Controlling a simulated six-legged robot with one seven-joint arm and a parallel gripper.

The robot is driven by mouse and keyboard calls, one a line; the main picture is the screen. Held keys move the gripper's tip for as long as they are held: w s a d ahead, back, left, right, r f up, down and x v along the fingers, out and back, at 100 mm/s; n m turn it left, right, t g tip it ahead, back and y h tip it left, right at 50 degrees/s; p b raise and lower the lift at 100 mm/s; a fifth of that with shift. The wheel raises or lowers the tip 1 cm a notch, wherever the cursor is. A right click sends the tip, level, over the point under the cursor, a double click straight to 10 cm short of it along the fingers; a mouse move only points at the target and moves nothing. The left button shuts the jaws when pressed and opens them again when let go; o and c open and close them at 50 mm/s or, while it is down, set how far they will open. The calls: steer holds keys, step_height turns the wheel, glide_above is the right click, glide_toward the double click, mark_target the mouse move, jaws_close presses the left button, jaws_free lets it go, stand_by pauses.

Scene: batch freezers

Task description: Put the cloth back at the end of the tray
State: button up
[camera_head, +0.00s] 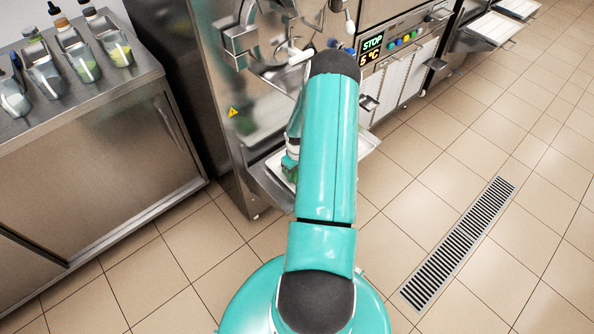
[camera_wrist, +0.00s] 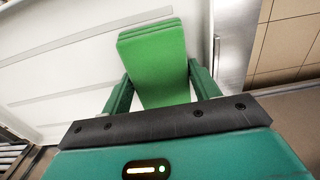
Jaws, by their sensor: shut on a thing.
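A folded green cloth (camera_wrist: 158,62) is between the two fingers of my gripper (camera_wrist: 160,80) in the wrist view. My gripper is shut on it, and the folded layers show at its far edge. I cannot tell whether the cloth touches the tray. In the head view the tray (camera_head: 367,146) shows at the front of the steel machine, partly hidden by my arm. My gripper is mostly hidden there; a small green patch shows left of my arm.
The steel batch freezer (camera_head: 235,150) stands right behind the tray; its panel (camera_head: 373,41) reads STOP and 5 °C. A steel counter (camera_head: 90,100) with several containers is at the left. A floor drain (camera_head: 458,245) lies in open tiled floor at the right.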

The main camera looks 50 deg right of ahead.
steer(key=o, duration=0.7)
steer(key=shift+f, duration=0.1)
steer(key=shift+o, duration=0.2)
step_height(320, 180, up, 12)
steer(key=shift+r, duration=0.25)
steer(key=w+a+r+n+t+h, duration=0.1)
steer(key=w+a+r, duration=0.2)
steer(key=a+r, duration=0.75)
steer(key=w+a+r+h, duration=0.1)
steer(key=w+a+r, duration=0.2)
steer(key=a+r, duration=0.75)
steer(key=s+a+r+t+y, duration=0.1)
steer(key=s+a+r+t, duration=0.1)
steer(key=s+a+r, duration=0.4)
steer(key=s+a+r+n+t+y, duration=0.1)
steer(key=s+a+r+t, duration=0.1)
steer(key=s+a+r, duration=0.5)
steer(key=a+r, duration=0.4)
steer(key=a, duration=0.3)
steer(key=shift+s+a+r+n+t, duration=0.2)
steer(key=shift+s+r+n+t, duration=0.05)
steer(key=shift+r+n+t, duration=0.1)
